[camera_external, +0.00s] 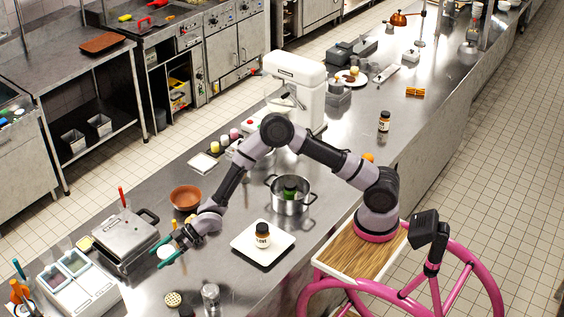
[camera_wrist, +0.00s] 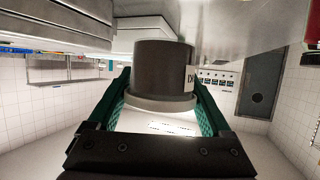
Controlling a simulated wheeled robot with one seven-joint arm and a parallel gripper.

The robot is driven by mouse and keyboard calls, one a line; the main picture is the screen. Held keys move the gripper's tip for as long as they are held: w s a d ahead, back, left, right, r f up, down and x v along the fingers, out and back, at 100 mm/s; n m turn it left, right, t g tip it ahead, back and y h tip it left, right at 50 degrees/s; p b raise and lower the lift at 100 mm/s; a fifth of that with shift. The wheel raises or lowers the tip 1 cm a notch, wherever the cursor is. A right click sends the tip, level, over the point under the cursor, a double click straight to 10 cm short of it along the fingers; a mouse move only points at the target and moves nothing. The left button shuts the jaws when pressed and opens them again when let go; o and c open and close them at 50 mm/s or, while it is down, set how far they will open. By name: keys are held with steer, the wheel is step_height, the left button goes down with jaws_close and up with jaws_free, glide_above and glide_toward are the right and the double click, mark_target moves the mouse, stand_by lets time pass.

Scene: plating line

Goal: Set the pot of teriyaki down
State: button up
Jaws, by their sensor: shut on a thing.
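My gripper (camera_external: 170,254) has its green fingers around a small pot, taken to be the teriyaki, above the steel counter at the front left. In the external view only the pot's pale top (camera_external: 166,251) shows clearly. In the wrist view the dark pot (camera_wrist: 163,66), with a pale rim and a partly hidden white label, sits between both fingers of my gripper (camera_wrist: 165,103). The label cannot be read in full. I cannot tell whether the pot's base touches the counter.
A steel lidded box (camera_external: 124,240) stands close to the left of my gripper. A terracotta bowl (camera_external: 186,198) is behind it. A white tray (camera_external: 246,252) with a labelled jar (camera_external: 262,236) is to the right, and a steel pot (camera_external: 291,205) stands beyond. A glass shaker (camera_external: 211,298) stands in front.

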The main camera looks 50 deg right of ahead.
steer(key=s+d, duration=0.3)
steer(key=s, duration=0.9)
steer(key=m+t+h, duration=0.1)
steer(key=m+t, duration=0.2)
glide_above(227, 287)
step_height(227, 287, down, 5)
steer(key=shift+f, duration=2.5)
steer(key=shift+f, duration=0.2)
steer(key=o, duration=1.2)
steer(key=shift+o, duration=0.2)
steer(key=shift+r, duration=0.2)
